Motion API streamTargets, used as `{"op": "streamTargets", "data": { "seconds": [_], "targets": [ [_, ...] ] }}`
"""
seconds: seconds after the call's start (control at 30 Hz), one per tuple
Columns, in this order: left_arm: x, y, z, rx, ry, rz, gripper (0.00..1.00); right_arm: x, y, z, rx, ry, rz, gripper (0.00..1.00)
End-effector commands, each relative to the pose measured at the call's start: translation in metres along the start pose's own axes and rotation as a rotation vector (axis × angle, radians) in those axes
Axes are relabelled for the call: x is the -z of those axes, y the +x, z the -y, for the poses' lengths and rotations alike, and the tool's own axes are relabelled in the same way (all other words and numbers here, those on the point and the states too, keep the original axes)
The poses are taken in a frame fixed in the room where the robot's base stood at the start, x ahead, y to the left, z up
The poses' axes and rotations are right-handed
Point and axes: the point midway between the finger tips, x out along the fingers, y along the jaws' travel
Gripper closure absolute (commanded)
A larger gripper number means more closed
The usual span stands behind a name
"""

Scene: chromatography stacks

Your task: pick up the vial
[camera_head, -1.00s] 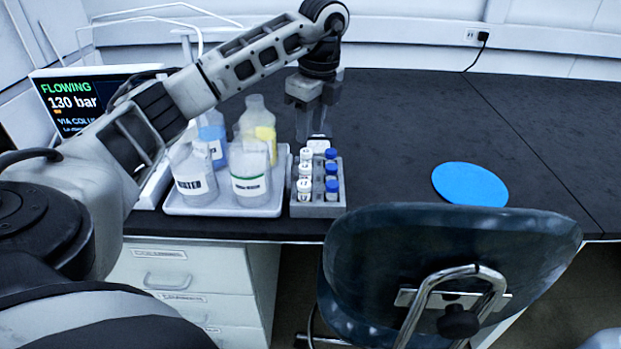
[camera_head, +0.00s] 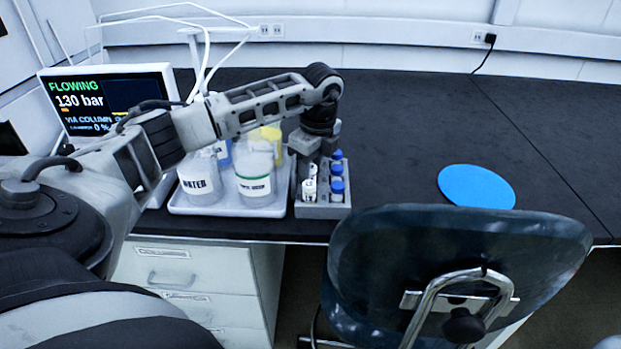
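A grey rack (camera_head: 322,212) holds small vials in two columns at the front of the bench. The right column has blue-capped vials (camera_head: 337,187). The left column has white-capped vials (camera_head: 309,188), partly hidden by my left gripper. My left gripper (camera_head: 307,174) points down over the left column, low among or just above the white-capped vials. Its fingers are small and partly merge with the vials, so I cannot tell whether they are open, or touching or holding a vial. My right gripper is not in view.
Left of the rack, a white tray (camera_head: 228,209) holds several bottles, one labelled WATER (camera_head: 200,182). A monitor (camera_head: 108,98) stands behind it at left. A blue disc (camera_head: 476,186) lies on the bench at right. A chair (camera_head: 455,250) stands at the front edge. The bench's back is clear.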

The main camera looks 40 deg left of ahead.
Motion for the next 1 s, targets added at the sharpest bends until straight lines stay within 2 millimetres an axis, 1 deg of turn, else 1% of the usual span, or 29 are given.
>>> {"op": "streamTargets", "data": {
  "seconds": [0.07,0.2,0.47,0.57,0.67,0.9,1.0],
  "targets": [
    [0.0,0.0,0.0,0.0,0.0,0.0,0.64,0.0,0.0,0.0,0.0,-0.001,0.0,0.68],
    [0.0,0.0,0.0,0.0,0.0,0.0,0.97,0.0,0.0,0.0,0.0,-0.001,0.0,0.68],
    [0.0,-0.001,0.0,0.001,0.0,0.0,0.98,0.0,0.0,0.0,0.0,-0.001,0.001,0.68],
    [0.0,-0.008,0.001,0.003,0.0,-0.001,0.98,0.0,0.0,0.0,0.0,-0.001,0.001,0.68],
    [-0.003,-0.022,0.001,0.005,-0.001,0.0,0.98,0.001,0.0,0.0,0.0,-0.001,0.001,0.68],
    [-0.008,-0.071,0.001,0.005,-0.001,-0.001,0.98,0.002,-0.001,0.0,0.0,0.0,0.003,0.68],
    [-0.01,-0.086,0.001,0.004,0.0,0.0,0.98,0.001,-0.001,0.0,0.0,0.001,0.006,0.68]
  ]
}}
